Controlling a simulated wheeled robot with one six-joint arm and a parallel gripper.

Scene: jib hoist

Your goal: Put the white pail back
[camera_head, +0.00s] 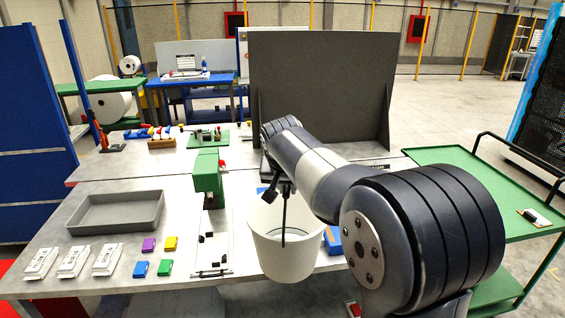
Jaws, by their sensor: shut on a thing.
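The white pail (283,252) is upright near the front of the grey table, to the right of the middle. My gripper (277,190) is above the pail's rim, shut on its dark upper part. A thin dark bar runs down from the gripper across the pail. My arm comes in from the lower right and hides part of the pail's right side and the table behind it. I cannot tell whether the pail's base touches the table or hangs just clear of it.
A green device (207,178) stands on a white board left of the pail. A grey tray (107,212), white packs (73,261) and small coloured boxes (165,267) lie further left. A tall dark panel (320,85) stands behind. A green cart (480,190) is at right.

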